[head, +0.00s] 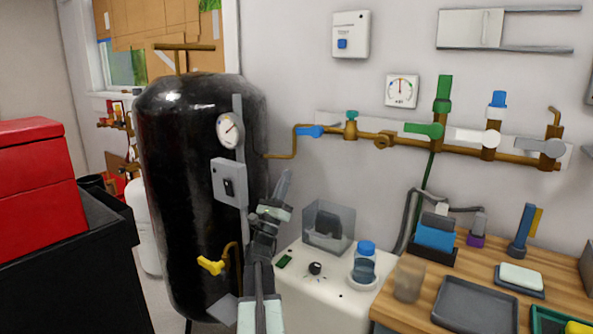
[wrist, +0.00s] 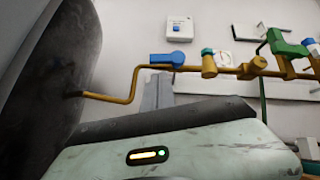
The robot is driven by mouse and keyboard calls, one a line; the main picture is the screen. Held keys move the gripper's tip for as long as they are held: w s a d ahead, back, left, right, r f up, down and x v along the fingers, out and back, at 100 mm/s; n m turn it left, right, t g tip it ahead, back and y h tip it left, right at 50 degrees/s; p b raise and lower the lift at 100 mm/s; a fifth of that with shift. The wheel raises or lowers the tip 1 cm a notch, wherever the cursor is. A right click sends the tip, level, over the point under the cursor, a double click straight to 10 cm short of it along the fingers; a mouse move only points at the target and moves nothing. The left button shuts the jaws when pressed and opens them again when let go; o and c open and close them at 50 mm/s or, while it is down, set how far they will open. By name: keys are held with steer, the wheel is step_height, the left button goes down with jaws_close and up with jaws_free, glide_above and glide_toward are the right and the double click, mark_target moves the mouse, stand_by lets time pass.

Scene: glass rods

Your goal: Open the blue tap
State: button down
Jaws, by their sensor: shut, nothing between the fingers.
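The blue tap (head: 310,131) is a flat blue lever at the left end of the brass pipe on the back wall. Its handle points left, roughly along the pipe. In the wrist view the blue tap (wrist: 168,59) shows above the grey fingers of my gripper (wrist: 158,90). My gripper (head: 283,184) is shut and empty in the head view, pointing up in front of the black tank, below and left of the tap. A gap shows between its tips and the tap. The gripper's pale body fills the lower wrist view.
The black tank (head: 175,190) with its gauge (head: 230,130) and grey switch box (head: 228,182) stands left of my arm. Green (head: 425,130), white and grey taps sit further right on the pipe. A white machine (head: 325,285) and wooden bench (head: 400,310) lie below.

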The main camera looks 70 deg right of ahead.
mark_target(306, 131)
step_height(306, 131, down, 3)
steer(key=d+m+t, duration=0.1)
steer(key=d, duration=0.2)
steer(key=w+a+r+p+x, duration=0.1)
steer(key=p+x, duration=1)
steer(key=x, duration=0.2)
steer(key=shift+s+a+r+m+y, duration=0.2)
steer(key=shift+a+m+y, duration=0.1)
steer(key=shift+y, duration=0.1)
